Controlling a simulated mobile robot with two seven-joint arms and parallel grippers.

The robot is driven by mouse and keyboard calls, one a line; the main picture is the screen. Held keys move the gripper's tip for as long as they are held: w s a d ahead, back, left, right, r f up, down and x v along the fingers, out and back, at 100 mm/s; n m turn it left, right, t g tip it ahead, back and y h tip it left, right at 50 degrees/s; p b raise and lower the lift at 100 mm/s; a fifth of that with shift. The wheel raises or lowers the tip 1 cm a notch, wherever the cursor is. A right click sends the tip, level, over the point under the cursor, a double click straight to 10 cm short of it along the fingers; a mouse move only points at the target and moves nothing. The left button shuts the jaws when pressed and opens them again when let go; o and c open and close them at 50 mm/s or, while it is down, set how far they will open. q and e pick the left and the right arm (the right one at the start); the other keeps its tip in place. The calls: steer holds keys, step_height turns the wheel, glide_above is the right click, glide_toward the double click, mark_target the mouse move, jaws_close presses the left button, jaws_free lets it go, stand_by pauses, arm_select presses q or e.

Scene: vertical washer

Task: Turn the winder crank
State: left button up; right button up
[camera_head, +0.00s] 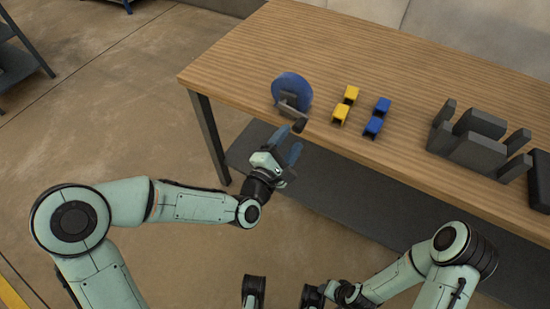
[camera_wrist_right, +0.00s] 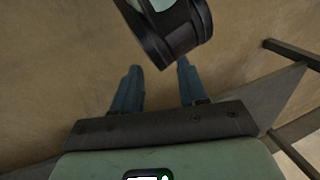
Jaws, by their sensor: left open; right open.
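The winder (camera_head: 290,88) is a blue disc on a grey stand at the near left part of the wooden table. Its grey crank arm (camera_head: 291,109) reaches toward the table's front edge and ends in a dark handle (camera_head: 299,125). My left gripper (camera_head: 288,144) is open, with its blue fingers just in front of and below the handle. Whether a finger touches the handle cannot be told. My right gripper (camera_wrist_right: 157,80) is open and empty in the right wrist view, above the floor and away from the winder.
The table (camera_head: 235,78) carries yellow blocks (camera_head: 346,103) and blue blocks (camera_head: 377,118) right of the winder. A dark grey fixture (camera_head: 474,140) with upright posts stands further right. A dark mat (camera_head: 340,185) lies under the table. The tabletop behind the blocks is clear.

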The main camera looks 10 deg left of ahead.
arm_select(q)
steer(key=b+v, duration=0.3)
steer(key=v, duration=0.5)
arm_select(e)
steer(key=w+d+f+t, duration=0.1)
steer(key=w+d+f, duration=0.1)
steer(key=w, duration=0.3)
steer(key=shift+d+f+h, duration=0.3)
steer(key=shift+f+h, duration=0.1)
steer(key=shift+f, duration=0.3)
arm_select(q)
steer(key=shift+r, duration=0.1)
